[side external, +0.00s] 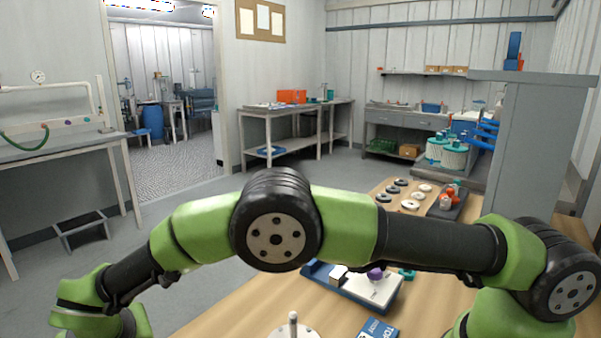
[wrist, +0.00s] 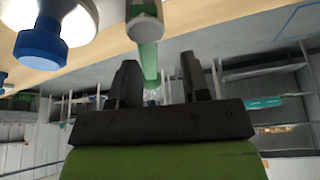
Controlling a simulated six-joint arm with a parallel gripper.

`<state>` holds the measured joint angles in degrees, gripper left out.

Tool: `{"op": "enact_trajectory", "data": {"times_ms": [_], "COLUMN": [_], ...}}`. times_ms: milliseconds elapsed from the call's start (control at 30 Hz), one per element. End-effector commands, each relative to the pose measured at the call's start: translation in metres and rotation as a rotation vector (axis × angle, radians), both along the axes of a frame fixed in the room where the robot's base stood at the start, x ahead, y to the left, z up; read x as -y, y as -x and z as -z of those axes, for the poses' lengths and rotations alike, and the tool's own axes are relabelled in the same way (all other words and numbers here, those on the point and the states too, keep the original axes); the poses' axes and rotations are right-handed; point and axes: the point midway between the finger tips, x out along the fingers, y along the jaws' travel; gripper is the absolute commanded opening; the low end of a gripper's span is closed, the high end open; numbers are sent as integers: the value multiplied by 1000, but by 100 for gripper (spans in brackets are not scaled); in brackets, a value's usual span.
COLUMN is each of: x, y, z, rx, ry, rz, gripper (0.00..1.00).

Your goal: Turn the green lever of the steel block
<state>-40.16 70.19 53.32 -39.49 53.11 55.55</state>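In the wrist view, a green bar (wrist: 149,58), which looks like the lever, runs from a pale rounded end piece (wrist: 145,22) at the top down toward the gap between my fingers. My gripper (wrist: 157,72) is open, its two black fingers apart with the green bar between them in the picture. I cannot tell whether either finger touches it. The steel block is not clearly recognisable in either view. In the side view my arm spans the front, and my gripper is not visible.
A blue knob (wrist: 40,45) under a white round part is at the wrist view's upper left. In the side view, a blue-and-white fixture with a purple knob (side external: 376,274), a round plate with a post (side external: 293,325) and several rings are on the wooden table (side external: 235,318).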

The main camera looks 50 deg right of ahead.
Motion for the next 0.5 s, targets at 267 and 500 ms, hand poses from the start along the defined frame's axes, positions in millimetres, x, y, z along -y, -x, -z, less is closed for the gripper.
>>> {"op": "enact_trajectory", "data": {"times_ms": [267,500], "x": [-11,-11], "y": [10,29], "z": [-30,-76], "rx": [5,5], "ry": [-4,-3], "rz": [-235,-232], "gripper": [42,42]}}
